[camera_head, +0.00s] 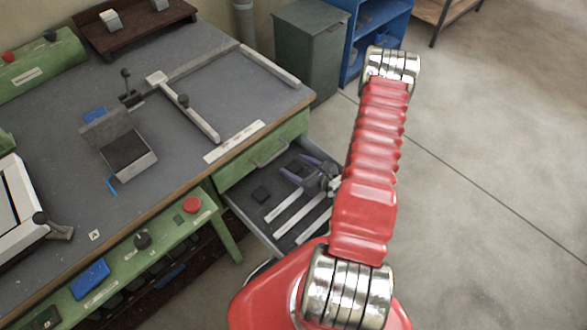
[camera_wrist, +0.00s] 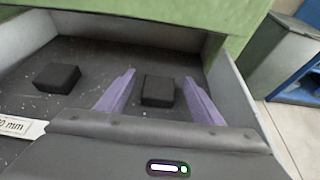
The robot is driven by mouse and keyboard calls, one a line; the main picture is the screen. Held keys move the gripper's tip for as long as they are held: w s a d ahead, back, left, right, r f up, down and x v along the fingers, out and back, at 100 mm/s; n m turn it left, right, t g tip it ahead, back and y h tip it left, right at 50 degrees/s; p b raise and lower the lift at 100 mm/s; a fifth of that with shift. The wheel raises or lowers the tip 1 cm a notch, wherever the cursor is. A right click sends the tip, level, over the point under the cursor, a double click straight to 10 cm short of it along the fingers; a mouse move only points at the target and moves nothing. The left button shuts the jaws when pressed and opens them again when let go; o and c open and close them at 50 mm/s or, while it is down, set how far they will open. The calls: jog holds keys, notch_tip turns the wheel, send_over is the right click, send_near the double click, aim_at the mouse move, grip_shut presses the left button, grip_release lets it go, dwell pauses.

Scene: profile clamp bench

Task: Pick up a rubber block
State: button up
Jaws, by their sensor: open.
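In the wrist view a black rubber block (camera_wrist: 158,90) lies on the dark drawer floor between the two purple fingers of my gripper (camera_wrist: 160,88). My gripper is open, with a gap visible on both sides of this block. A second black block (camera_wrist: 57,78) lies to the left, outside the fingers. In the head view my gripper (camera_head: 297,171) reaches into the open drawer, and one dark block (camera_head: 261,194) shows left of it. The block between the fingers cannot be made out clearly there.
The open drawer (camera_head: 255,222) sticks out under the bench (camera_head: 190,88). Its walls and the green front close in around my gripper. Pale measuring strips (camera_head: 297,213) lie in the drawer; one (camera_wrist: 20,126) shows at the wrist view's left edge. A grey cabinet (camera_head: 306,50) stands behind.

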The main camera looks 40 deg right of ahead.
aim_at(294, 166)
jog(key=shift+w+a+f, duration=0.15)
jog(key=shift+w+f, duration=0.15)
jog(key=shift+w, duration=0.35)
jog(key=shift+c, duration=0.2)
jog(key=c, duration=1.1)
jog(key=shift+r, duration=0.1)
jog(key=shift+s+r, duration=0.2)
jog(key=shift+r, duration=0.5)
notch_tip(294, 166, up, 6)
jog(key=shift+f, duration=0.15)
jog(key=s+d, duration=0.1)
jog(key=s, duration=0.5)
jog(key=s+d, duration=0.1)
jog(key=s, duration=1.2)
jog(key=shift+s+d+f, duration=0.1)
jog(key=shift+s+d, duration=0.1)
jog(key=shift+d, duration=0.2)
